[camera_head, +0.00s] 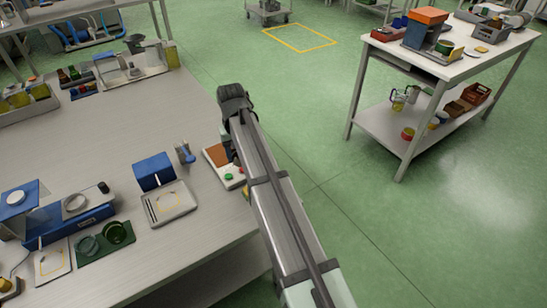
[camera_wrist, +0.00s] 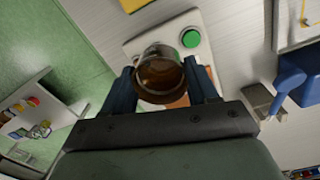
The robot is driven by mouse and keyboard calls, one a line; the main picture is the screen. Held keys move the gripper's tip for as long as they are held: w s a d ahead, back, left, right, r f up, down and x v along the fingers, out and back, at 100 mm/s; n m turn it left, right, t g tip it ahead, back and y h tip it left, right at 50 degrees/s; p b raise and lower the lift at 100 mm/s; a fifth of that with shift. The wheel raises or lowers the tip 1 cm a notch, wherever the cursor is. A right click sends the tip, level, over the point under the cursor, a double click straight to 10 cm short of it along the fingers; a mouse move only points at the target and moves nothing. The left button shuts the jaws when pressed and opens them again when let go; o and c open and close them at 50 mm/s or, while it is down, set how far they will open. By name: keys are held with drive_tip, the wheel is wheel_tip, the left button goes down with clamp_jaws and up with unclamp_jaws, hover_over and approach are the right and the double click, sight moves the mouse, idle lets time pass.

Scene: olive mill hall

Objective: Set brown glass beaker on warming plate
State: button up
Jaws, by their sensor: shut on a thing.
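The brown glass beaker (camera_wrist: 158,68) is between the two dark fingers of my gripper (camera_wrist: 162,82) in the wrist view, seen from above with its rim toward the camera. The gripper is shut on it. The warming plate is a white unit (camera_wrist: 143,40) with a green knob (camera_wrist: 191,38) and an orange-brown top (camera_wrist: 181,102), partly hidden behind the beaker. The beaker overlaps the plate in this view; I cannot tell whether they touch. In the head view my arm covers part of the warming plate (camera_head: 216,154), and the beaker is mostly hidden.
A dark green mat (camera_head: 92,256) with green cups is farther left. The table's right edge is close by. A shelf cart (camera_head: 480,65) stands right, across green floor.

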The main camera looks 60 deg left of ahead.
drive_tip(key=a, duration=0.2)
drive_tip(key=s+a, duration=0.2)
drive_tip(key=a, duration=0.1)
drive_tip(key=shift+a+r, duration=0.2)
drive_tip(key=shift+a, duration=0.15)
drive_tip(key=shift+m, duration=0.6)
drive_tip(key=a, duration=0.3)
drive_tip(key=w+a, duration=0.1)
drive_tip(key=a, duration=0.1)
drive_tip(key=shift+w+a+r, duration=0.1)
drive_tip(key=shift+a+r, duration=0.15)
drive_tip(key=shift+a+m, duration=0.3)
drive_tip(key=shift+d+m, duration=0.15)
drive_tip(key=shift+m, duration=0.35)
drive_tip(key=shift+f, duration=0.1)
drive_tip(key=shift+f, duration=2.45)
drive_tip(key=shift+f, duration=0.35)
